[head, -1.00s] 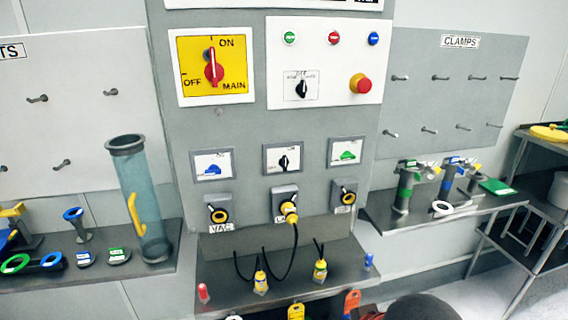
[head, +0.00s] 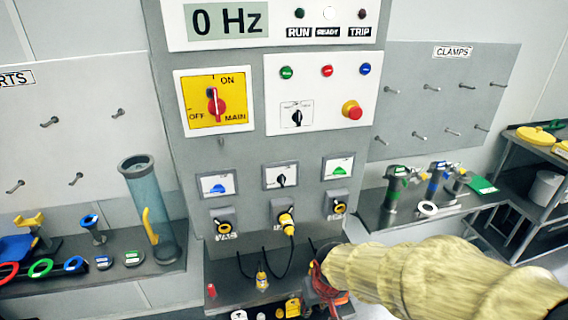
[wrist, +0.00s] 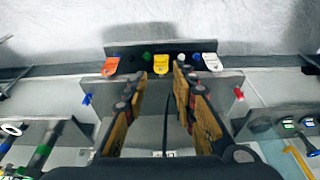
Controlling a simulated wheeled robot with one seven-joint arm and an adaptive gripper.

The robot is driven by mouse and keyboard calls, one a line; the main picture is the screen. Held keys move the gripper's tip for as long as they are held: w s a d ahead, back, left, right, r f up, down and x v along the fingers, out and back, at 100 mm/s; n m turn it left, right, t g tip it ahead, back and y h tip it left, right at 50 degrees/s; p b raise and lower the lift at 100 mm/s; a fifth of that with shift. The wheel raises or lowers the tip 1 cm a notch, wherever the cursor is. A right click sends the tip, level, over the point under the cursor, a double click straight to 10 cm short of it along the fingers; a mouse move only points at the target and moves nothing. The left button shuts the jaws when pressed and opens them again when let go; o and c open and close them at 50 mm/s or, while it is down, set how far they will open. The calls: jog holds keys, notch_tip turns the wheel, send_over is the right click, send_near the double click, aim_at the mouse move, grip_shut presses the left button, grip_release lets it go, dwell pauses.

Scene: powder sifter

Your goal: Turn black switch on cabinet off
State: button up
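The grey cabinet (head: 235,150) stands upright in the middle of the head view. A black rotary switch (head: 296,117) is on its white upper panel, left of a red stop button on a yellow base. A second black switch (head: 281,181) is on the small middle panel below. Their exact settings are too small to read. My gripper (head: 326,285) is low in front of the cabinet's shelf, well below both switches. In the wrist view my gripper (wrist: 160,92) has its fingers apart with nothing between them. The wrist view does not show the switches.
A red main switch (head: 214,105) on a yellow plate sits left of the upper panel. Blue and green small switches flank the middle one. Sockets and hanging black cables are below. The cabinet shelf (head: 225,272) projects forward. Coloured tags (wrist: 161,64) show in the wrist view.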

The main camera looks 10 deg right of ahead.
jog(key=w+r+t+p, duration=0.1)
jog(key=w+t+p, duration=0.1)
jog(key=w, duration=0.5)
jog(key=w+r+t+p, duration=0.2)
jog(key=w+t, duration=0.2)
jog(key=w, duration=0.4)
jog(key=w+r+t+p, duration=0.1)
jog(key=w+t, duration=0.3)
jog(key=w, duration=0.4)
jog(key=shift+r+p, duration=0.2)
jog(key=shift+p, duration=0.7)
jog(key=t, duration=0.5)
send_near(283, 180)
jog(key=w, duration=0.1)
jog(key=shift+w+r+p, duration=0.1)
jog(key=shift+w+p, duration=0.55)
jog(key=shift+w, duration=3.1)
jog(key=shift+c, duration=1)
grip_shut()
